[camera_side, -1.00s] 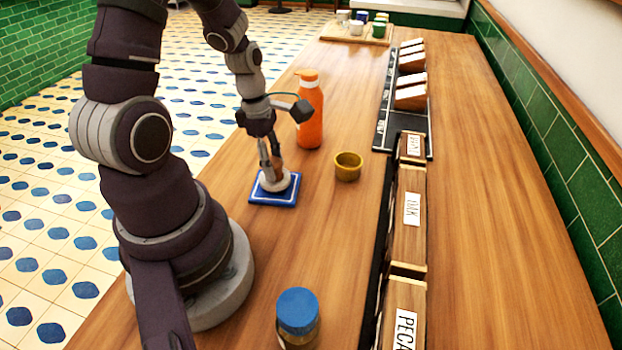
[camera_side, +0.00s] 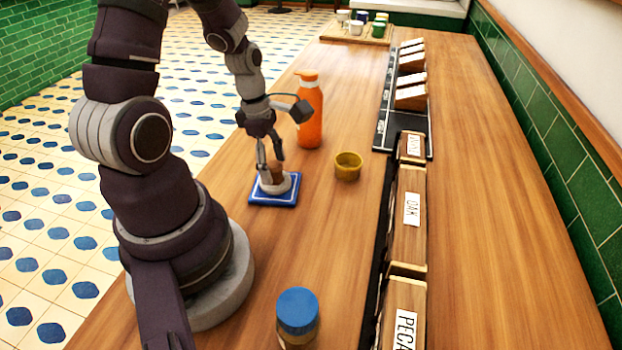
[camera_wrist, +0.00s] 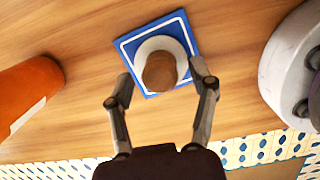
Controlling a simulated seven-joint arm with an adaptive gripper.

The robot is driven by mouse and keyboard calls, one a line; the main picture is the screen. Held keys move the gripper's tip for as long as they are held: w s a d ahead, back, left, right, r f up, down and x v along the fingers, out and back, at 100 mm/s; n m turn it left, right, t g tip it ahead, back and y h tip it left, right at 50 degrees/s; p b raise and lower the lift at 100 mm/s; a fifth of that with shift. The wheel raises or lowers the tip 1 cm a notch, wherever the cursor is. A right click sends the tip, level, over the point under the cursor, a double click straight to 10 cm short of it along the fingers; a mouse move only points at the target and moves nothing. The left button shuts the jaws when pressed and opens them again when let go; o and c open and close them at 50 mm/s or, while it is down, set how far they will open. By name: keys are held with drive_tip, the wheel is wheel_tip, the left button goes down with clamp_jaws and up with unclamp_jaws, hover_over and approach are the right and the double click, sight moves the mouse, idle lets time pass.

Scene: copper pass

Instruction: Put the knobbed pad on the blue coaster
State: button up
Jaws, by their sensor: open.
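The knobbed pad is a pale round disc with a brown knob (camera_wrist: 160,72). It rests flat on the blue coaster (camera_wrist: 132,50), a square with a white border line, and lies inside its edges in the wrist view. In the side view the pad (camera_side: 275,184) also sits on the coaster (camera_side: 287,202). My gripper (camera_side: 270,163) is open just above the pad, its fingers apart on either side of the knob. In the wrist view my gripper (camera_wrist: 160,88) shows its fingers spread, with clear gaps to the knob.
An orange bottle (camera_side: 310,115) stands behind the coaster, and a yellow cup (camera_side: 348,166) to its right. A blue-lidded jar (camera_side: 298,314) is in front. Labelled wooden boxes (camera_side: 408,215) line the counter's middle. The counter's right side is clear.

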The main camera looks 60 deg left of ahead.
wheel_tip(320, 180, up, 11)
drive_tip(key=s+a, duration=0.1)
drive_tip(key=d+r+m+t, duration=0.1)
drive_tip(key=d+m, duration=0.3)
drive_tip(key=m, duration=0.5)
drive_tip(key=d+r+m+t, duration=0.2)
drive_tip(key=d+r+m, duration=0.1)
drive_tip(key=m, duration=0.6)
drive_tip(key=d+r+m+t+y, duration=0.1)
drive_tip(key=d+m, duration=0.3)
drive_tip(key=m, duration=0.5)
drive_tip(key=shift+d+r, duration=0.35)
drive_tip(key=shift+r, duration=0.1)
